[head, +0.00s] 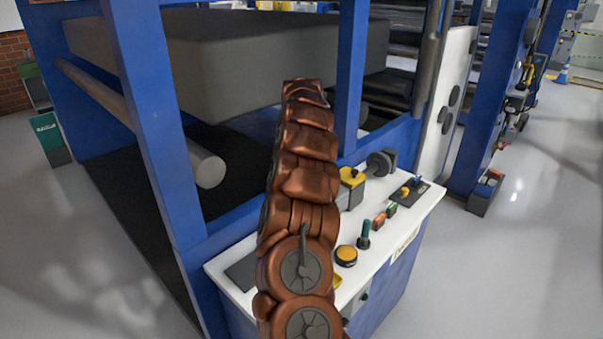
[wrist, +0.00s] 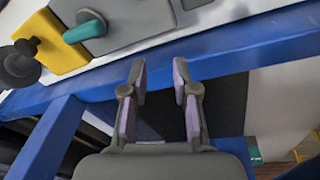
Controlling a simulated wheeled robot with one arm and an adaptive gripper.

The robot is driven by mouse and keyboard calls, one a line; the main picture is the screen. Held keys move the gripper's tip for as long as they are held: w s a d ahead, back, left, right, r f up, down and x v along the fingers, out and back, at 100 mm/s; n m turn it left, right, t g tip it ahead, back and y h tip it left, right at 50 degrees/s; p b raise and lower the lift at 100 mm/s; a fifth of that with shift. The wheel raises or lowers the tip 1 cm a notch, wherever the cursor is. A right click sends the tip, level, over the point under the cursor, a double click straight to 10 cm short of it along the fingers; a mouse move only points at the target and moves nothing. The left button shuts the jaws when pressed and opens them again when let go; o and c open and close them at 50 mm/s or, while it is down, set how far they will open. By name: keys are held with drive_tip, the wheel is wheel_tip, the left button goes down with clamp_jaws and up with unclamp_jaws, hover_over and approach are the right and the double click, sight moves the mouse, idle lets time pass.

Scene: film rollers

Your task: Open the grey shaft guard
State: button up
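In the wrist view, a grey box-like cover (wrist: 135,22) with a teal handle (wrist: 85,31) sits against a yellow block (wrist: 50,45); it looks like the shaft guard and appears shut. In the head view, the yellow block (head: 352,177) and a sliver of the grey cover (head: 354,194) show on the white console (head: 408,222); my arm hides the rest. My gripper (wrist: 159,70) is open and empty, its fingers apart below the cover in the wrist view, over a blue beam. It touches neither cover nor handle. My gripper is hidden in the head view.
A dark round wheel (head: 379,164) stands beside the yellow block. An orange button (head: 346,255), a teal-topped lever (head: 364,234) and small coloured switches (head: 385,217) sit on the console. A blue upright (head: 350,75) rises behind.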

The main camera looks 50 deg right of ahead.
drive_tip(key=o, duration=0.3)
drive_tip(key=shift+s+d+r, duration=0.1)
drive_tip(key=shift+r, duration=0.1)
drive_tip(key=r, duration=0.4)
drive_tip(key=a+r, duration=0.1)
drive_tip(key=r, duration=0.2)
drive_tip(key=s+a+r, duration=0.1)
drive_tip(key=r, duration=0.3)
drive_tip(key=shift+r, duration=0.3)
